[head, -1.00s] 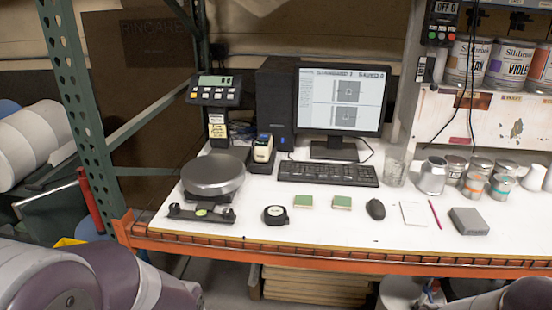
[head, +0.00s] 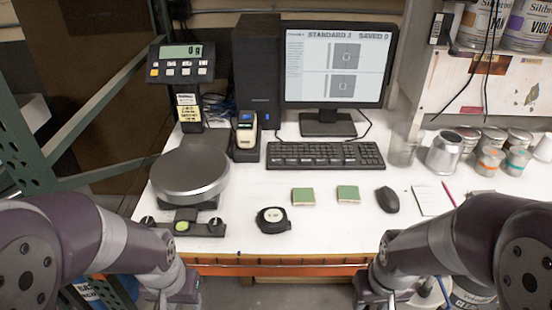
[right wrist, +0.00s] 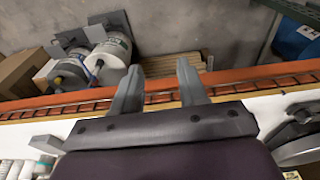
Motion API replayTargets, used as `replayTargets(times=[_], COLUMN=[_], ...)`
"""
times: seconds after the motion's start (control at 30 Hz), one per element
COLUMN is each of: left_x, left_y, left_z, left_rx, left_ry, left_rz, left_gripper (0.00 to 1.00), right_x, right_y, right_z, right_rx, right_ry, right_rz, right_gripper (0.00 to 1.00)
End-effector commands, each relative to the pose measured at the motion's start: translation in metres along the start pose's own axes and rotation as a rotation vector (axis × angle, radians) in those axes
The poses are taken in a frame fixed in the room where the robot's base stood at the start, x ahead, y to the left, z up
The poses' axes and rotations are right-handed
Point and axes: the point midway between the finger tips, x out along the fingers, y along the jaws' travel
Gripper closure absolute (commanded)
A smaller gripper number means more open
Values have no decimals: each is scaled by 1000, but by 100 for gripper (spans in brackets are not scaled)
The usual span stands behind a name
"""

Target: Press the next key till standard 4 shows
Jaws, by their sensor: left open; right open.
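My right gripper (right wrist: 158,85) is open and empty in the right wrist view, near the table's front edge. In the head view my two arms come in at the lower left and lower right, both well short of the keyboard. My left gripper's fingers do not show in any view.
A scale display (head: 181,63) reads 0 g behind a round pan (head: 190,175). A handheld device (head: 246,130) stands in a dock. A tape measure (head: 272,219), green blocks (head: 303,195) and mouse (head: 387,199) lie in front of the keyboard. Cans (head: 445,153) stand right.

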Motion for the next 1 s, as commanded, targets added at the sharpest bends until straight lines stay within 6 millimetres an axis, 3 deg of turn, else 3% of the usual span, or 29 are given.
replayTargets(times=[0.3, 0.37, 0.43, 0.47, 1.0], left_x=[0, 0, 0, 0, 0], left_y=[0, 0, 0, 0, 0], left_z=[0, 0, 0, 0, 0], left_rx=[0, 0, 0, 0, 0], left_ry=[0, 0, 0, 0, 0], left_rz=[0, 0, 0, 0, 0], left_gripper=[57, 57, 57, 57, 57], right_x=[0, 0, 0, 0, 0], right_y=[0, 0, 0, 0, 0], right_z=[0, 0, 0, 0, 0], right_rx=[0, 0, 0, 0, 0], right_ry=[0, 0, 0, 0, 0], right_rz=[0, 0, 0, 0, 0], right_gripper=[57, 74, 96, 100, 100])
